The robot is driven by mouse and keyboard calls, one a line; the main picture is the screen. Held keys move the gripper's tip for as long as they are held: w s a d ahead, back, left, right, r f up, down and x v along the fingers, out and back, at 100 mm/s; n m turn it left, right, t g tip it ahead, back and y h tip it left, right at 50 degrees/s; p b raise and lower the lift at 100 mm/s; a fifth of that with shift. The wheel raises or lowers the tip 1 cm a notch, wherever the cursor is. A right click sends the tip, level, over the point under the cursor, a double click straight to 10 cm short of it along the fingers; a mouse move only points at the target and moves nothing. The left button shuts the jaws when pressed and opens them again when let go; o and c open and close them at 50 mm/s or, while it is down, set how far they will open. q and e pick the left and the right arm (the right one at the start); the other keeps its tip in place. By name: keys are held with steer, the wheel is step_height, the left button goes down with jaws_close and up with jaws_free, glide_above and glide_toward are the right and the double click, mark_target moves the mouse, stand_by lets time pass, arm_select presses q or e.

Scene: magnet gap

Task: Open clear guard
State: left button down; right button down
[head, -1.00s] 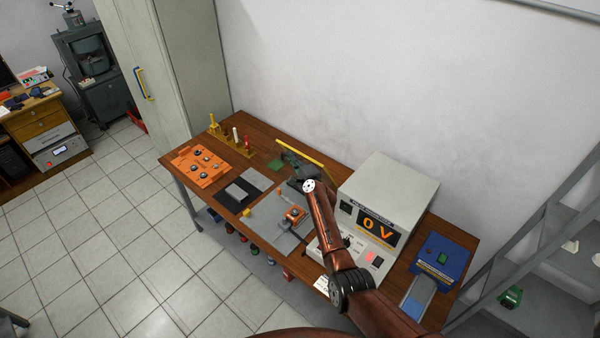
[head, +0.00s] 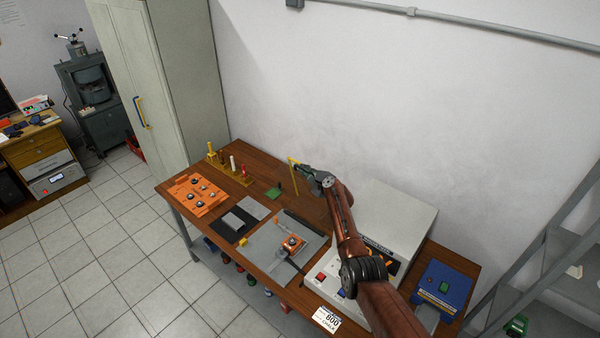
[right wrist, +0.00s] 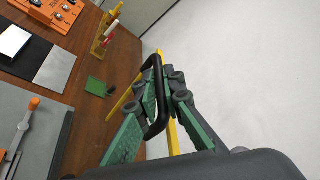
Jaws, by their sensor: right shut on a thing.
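My right gripper (head: 304,171) is at the guard's upper edge. In the right wrist view its green-padded fingers (right wrist: 162,88) are shut on the handle. My left gripper is not in view.
An orange clamp block (head: 291,244) sits on the grey plate. The white instrument box (head: 395,215) is partly behind my right arm. An orange tray (head: 196,194), a rack of coloured pegs (head: 232,172) and a blue box (head: 447,284) stand on the table. The wall is behind.

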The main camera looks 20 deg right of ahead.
steer(key=c, duration=2.3)
jaws_free()
steer(key=shift+v, duration=5.95)
steer(key=shift+c, duration=0.5)
